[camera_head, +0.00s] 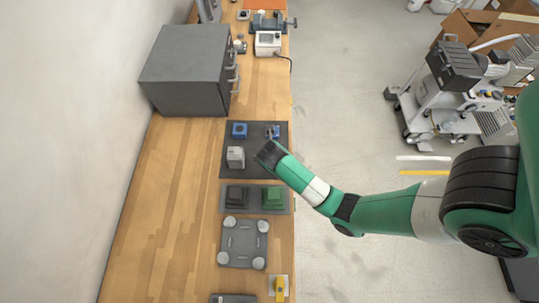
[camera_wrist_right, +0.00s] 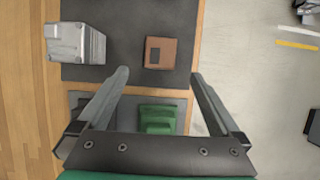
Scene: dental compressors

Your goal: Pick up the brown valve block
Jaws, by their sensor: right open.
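The brown valve block (camera_wrist_right: 160,52) lies on the dark mat (camera_wrist_right: 121,15) in the right wrist view. It is a small squarish block with a dark patch on its face. My right gripper (camera_wrist_right: 160,73) is open and empty, and the block shows between and just beyond its fingertips, with no contact visible. In the head view my right gripper (camera_head: 269,139) hangs over the right side of the mat, and the block is hidden there by the gripper and arm. My left gripper is in neither view.
A grey-white block (camera_head: 236,157) stands left on the mat. Blue parts (camera_head: 239,130) lie at its far side. A tray (camera_head: 284,207) with a dark block (camera_head: 237,196) and a green block (camera_head: 272,197) is nearer. A grey cabinet (camera_head: 185,70) stands far left. The wooden bench (camera_head: 175,200) is clear at left.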

